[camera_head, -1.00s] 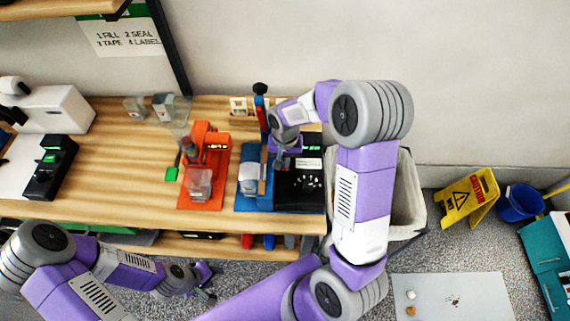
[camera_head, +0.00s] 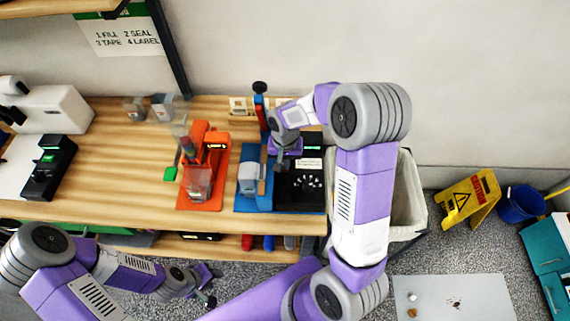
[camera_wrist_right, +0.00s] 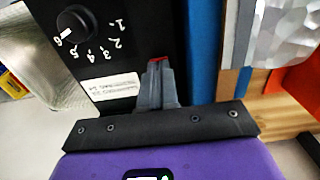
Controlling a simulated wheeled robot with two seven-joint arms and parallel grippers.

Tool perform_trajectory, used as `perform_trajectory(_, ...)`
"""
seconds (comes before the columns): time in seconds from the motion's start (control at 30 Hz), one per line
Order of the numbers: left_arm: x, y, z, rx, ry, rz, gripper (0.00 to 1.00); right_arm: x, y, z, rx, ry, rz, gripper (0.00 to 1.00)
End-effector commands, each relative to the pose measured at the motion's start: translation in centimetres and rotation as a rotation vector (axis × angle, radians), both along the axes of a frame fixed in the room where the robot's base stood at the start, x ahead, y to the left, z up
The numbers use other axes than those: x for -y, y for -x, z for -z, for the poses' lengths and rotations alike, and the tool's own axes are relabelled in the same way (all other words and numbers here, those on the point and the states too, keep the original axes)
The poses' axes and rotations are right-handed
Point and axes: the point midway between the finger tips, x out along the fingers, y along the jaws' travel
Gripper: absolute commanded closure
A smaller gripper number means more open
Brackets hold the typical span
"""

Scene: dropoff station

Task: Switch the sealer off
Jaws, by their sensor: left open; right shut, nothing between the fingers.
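The sealer has a blue base (camera_head: 246,203) and a black control panel (camera_head: 298,200) at the bench's right end. Its panel carries a round dial with white numbers, and the wrist view shows the black knob (camera_wrist_right: 77,23) at upper left. A white label (camera_wrist_right: 114,85) lies below the dial. A green display (camera_head: 312,148) glows at the panel's back. My right gripper (camera_head: 280,165) is shut and empty over the panel's left side; its fingertips (camera_wrist_right: 158,66) are right of the knob, apart from it. My left gripper (camera_head: 211,285) is open and empty in front of the bench.
An orange machine (camera_head: 213,193) stands left of the sealer. A black device with a green display (camera_head: 48,168) sits at the left. A bin (camera_head: 405,200) stands beside the bench's right end. A yellow caution sign (camera_head: 468,198) and blue bucket (camera_head: 521,203) are on the floor.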

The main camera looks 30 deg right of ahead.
Motion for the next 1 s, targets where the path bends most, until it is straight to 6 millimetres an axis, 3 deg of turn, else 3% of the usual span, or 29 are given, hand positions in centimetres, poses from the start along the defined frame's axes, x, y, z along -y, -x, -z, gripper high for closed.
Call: perform_trajectory(1.0,0.0,0.0,-5.3,0.0,0.0,0.0,0.57,0.0,0.1,-7.0,-0.002,0.0,0.0,1.0)
